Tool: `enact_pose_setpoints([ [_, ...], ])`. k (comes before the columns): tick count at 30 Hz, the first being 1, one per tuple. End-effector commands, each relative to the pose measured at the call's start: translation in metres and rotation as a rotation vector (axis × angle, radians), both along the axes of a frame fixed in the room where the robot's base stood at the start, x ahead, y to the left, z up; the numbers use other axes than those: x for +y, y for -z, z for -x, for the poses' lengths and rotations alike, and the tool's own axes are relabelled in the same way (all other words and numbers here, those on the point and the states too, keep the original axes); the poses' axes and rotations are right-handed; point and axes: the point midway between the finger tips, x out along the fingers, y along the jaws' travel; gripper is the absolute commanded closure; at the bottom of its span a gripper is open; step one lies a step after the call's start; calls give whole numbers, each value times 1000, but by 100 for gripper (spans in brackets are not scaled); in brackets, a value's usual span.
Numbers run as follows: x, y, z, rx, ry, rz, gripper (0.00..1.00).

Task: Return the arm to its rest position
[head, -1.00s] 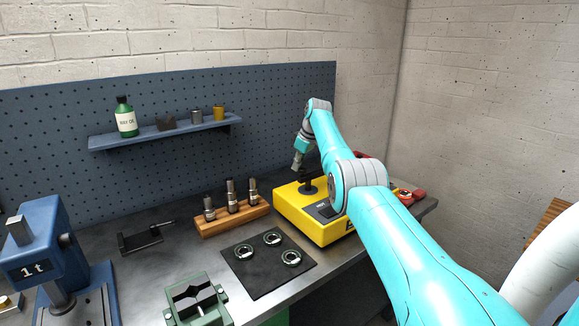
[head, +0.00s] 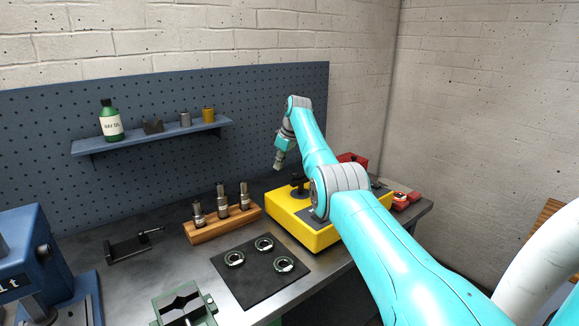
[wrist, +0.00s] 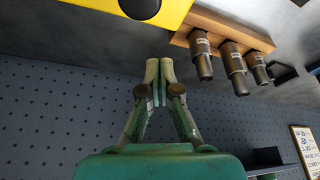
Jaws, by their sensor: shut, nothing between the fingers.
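My gripper (wrist: 159,72) is shut and empty in the wrist view, its two fingertips together over the grey bench top. In the head view my gripper (head: 280,163) hangs above the back of the yellow balancing machine (head: 306,235), clear of it and small in the picture. My teal arm reaches from the lower right over the machine and partly hides it. The yellow machine also shows at the top of the wrist view (wrist: 95,8).
A wooden block (head: 210,230) holds upright dark spindles left of the machine. A black mat (head: 262,283) carries three rings. A green vise (head: 184,302), a blue press (head: 35,262) and red items (head: 405,198) stand around. A shelf (head: 150,143) juts from the blue pegboard (head: 60,120).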

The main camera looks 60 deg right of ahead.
Motion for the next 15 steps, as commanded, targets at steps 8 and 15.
enact_pose_setpoints([
  [8, -7, -57, 22, -5, 6, 4, 100],
  [15, -8, -83, 31, -5, 5, 3, 100],
])
